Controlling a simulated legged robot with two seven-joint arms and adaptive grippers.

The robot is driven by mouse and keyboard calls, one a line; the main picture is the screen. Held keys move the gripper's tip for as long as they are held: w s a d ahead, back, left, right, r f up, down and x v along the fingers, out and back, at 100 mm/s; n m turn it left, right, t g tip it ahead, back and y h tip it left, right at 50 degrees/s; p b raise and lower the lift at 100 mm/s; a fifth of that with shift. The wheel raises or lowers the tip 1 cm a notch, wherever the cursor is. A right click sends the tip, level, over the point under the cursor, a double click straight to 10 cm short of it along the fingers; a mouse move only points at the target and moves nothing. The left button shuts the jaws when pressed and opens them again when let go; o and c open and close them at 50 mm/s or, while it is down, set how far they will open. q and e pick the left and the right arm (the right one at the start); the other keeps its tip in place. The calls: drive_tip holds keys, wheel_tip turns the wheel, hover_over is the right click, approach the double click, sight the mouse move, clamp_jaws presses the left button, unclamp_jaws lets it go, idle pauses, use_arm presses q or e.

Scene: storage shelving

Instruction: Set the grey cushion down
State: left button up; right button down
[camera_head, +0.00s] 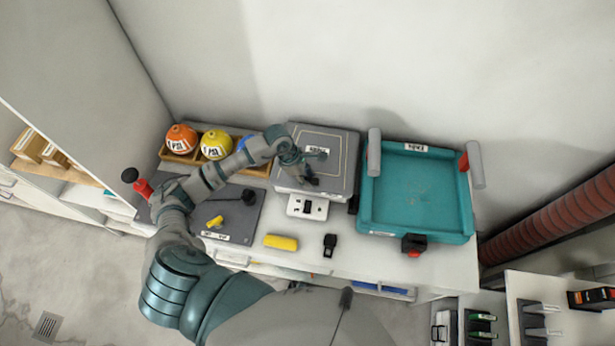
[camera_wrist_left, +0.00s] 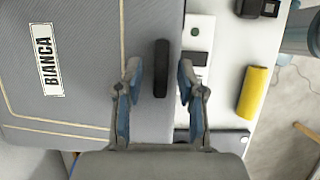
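The grey cushion (camera_head: 338,142) is a flat grey square with cream edging lines, lying at the back of the white counter. In the left wrist view the grey cushion (camera_wrist_left: 90,95) bears a "BIANCA" label and has a dark handle (camera_wrist_left: 161,68) at its edge. My left gripper (camera_head: 312,172) is above its front right part. In the left wrist view my left gripper (camera_wrist_left: 159,88) has its fingers apart, one either side of the handle, with visible gaps. No contact shows. My right gripper is not in view.
A teal tray (camera_head: 367,215) stands to the right, a wooden tray of balls (camera_head: 258,170) to the left. A white switch plate (camera_head: 296,203), a yellow block (camera_head: 281,242) and a small black object (camera_head: 330,245) lie in front. A wall (camera_head: 400,60) closes off the back.

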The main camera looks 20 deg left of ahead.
use_arm(q)
drive_tip(key=shift+d, duration=0.1)
